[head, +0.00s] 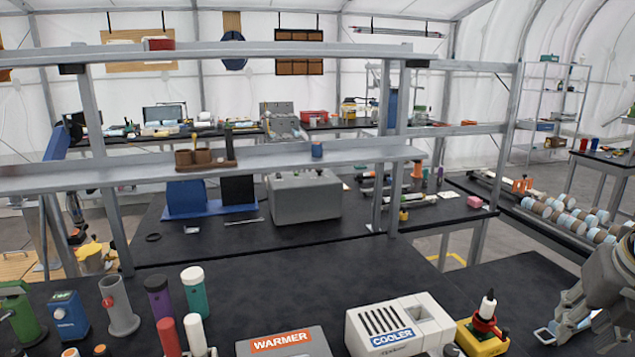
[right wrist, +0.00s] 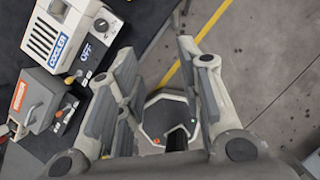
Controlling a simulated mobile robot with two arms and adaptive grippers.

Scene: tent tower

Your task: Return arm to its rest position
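My right gripper (head: 573,318) is at the right edge of the head view, beside the front bench (head: 285,283), with part of it cut off by the frame. In the right wrist view the fingers of my right gripper (right wrist: 157,54) are spread apart with nothing between them. Grey floor and a yellow floor line show beyond the fingers. My left arm and left gripper are not in view.
The white cooler (head: 402,322) and grey warmer (head: 285,343) stand on the front bench. A yellow-based bottle stand (head: 482,338) is left of my right gripper. Several tubes and devices stand at front left. Metal shelves (head: 240,162) span behind the bench.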

